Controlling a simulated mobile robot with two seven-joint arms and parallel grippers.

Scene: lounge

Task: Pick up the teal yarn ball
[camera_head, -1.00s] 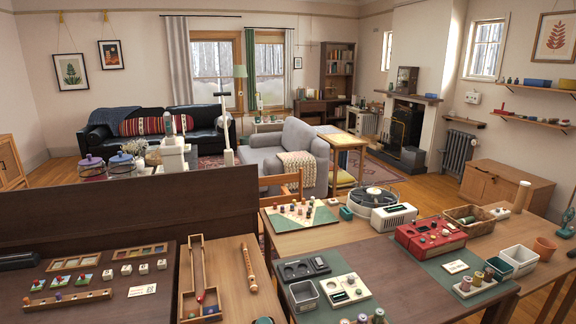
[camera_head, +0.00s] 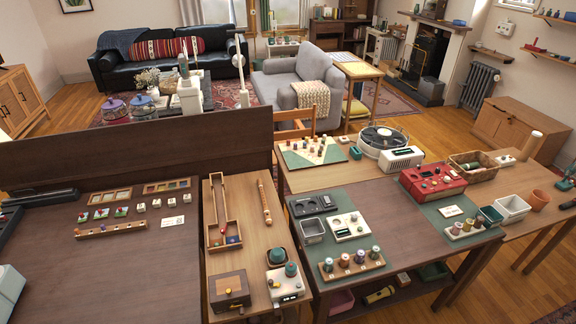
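A small rounded teal thing (camera_head: 291,269) sits on a white device (camera_head: 286,284) at the near end of the narrow wooden table. It may be the teal yarn ball, but it is too small to be sure. A dark teal bowl-like thing (camera_head: 277,257) is just behind it. Another small teal object (camera_head: 355,153) stands beside the white-and-grey round machine.
A dark upright panel (camera_head: 130,150) backs the left table. A wooden box (camera_head: 229,290) stands left of the white device. A spool rack (camera_head: 352,264), a grey bin (camera_head: 312,231) and a red machine (camera_head: 432,181) occupy the right table. Bare tabletop (camera_head: 110,270) lies at left.

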